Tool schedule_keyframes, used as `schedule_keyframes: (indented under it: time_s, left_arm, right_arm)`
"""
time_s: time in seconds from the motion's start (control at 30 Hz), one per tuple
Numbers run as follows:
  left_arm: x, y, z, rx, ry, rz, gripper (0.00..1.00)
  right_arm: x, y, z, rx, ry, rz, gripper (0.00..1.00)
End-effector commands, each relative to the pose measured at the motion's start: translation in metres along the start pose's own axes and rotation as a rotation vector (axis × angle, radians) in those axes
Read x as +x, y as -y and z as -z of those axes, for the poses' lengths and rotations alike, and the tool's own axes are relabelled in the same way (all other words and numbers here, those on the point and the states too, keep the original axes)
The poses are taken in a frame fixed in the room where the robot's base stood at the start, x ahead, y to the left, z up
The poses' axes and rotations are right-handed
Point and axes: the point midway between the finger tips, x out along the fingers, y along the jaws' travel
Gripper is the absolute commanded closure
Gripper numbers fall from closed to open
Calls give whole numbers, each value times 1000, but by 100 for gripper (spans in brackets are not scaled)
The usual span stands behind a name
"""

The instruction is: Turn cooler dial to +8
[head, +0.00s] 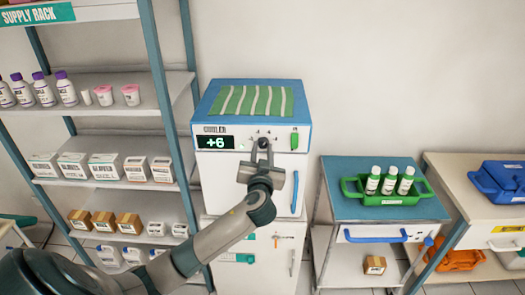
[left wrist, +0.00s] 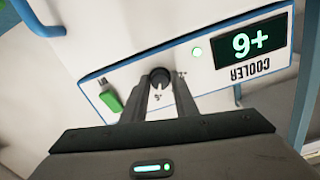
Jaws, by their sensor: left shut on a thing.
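The cooler (head: 210,168) is a white cabinet with a blue top, standing beside the supply rack. Its dark display (head: 215,142) reads +6; the display also shows upside down in the left wrist view (left wrist: 252,47). The dark round dial (left wrist: 160,79) sits on the cooler's front panel, with small marks around it. My left gripper (head: 262,148) is at the panel, its two fingers on either side of the dial and shut on it. In the head view the gripper mostly hides the dial. My right gripper is not in view.
A green latch (head: 294,141) is right of the dial, and a blue handle (head: 295,192) is on the door below. A striped green cloth (head: 253,101) lies on top. The supply rack (head: 160,85) stands close at left; a blue-topped cart (head: 345,213) with a green vial tray (head: 352,189) is at right.

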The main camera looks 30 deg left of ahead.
Motion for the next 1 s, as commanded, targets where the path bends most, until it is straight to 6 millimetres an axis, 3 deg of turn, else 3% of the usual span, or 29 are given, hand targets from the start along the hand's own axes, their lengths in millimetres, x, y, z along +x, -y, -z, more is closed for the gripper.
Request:
schedule_keyframes:
  time_s: [0.37,1.0]
  left_arm:
    - [0,1,0,217,0,1,96]
    - [0,2,2,744,-1,0,96]
  right_arm:
    - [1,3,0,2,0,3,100]
    - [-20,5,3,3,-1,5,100]
